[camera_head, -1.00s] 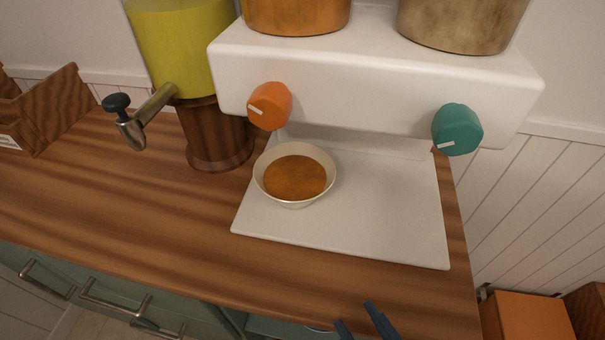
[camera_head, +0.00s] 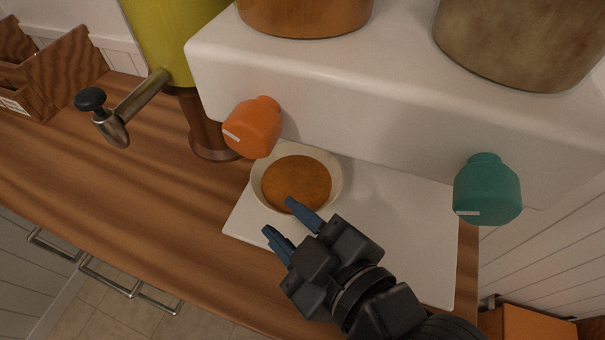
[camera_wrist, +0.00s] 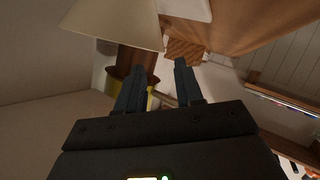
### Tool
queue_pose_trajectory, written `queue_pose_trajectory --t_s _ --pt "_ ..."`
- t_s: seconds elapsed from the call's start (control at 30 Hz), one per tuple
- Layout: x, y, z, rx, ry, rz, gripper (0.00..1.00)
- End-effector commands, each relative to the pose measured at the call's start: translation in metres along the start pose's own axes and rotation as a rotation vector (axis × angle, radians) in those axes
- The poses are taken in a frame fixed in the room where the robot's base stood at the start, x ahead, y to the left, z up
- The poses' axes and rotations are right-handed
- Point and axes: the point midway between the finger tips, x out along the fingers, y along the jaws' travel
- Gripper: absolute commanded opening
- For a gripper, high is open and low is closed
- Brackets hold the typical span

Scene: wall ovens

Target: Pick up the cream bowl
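The cream bowl (camera_head: 258,192) stands upright on the white base plate (camera_head: 400,225) under the dispenser and holds orange-brown contents (camera_head: 297,184). My gripper (camera_head: 279,217) is open and empty, with its two blue fingers apart. In the head view its fingertips overlap the near edge of the bowl; whether they touch it I cannot tell. In the wrist view, the pale tapered shape at the top left looks like the bowl (camera_wrist: 115,22), close to the fingers (camera_wrist: 160,66) but not between them.
The white dispenser body (camera_head: 350,100) overhangs the bowl's far side, with an orange knob (camera_head: 253,127) and a teal knob (camera_head: 487,190). A yellow dispenser with a metal tap (camera_head: 115,125) stands left. Wooden boxes (camera_head: 60,75) are at far left. The wooden counter (camera_head: 140,190) is clear left of the plate.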

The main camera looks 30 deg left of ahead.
Motion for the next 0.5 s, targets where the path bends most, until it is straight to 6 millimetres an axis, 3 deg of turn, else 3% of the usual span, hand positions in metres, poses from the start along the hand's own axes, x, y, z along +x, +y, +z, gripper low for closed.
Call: queue_pose_trajectory --t_s 0.5 --pt "0.061 0.001 0.007 0.001 -0.001 0.000 0.36"
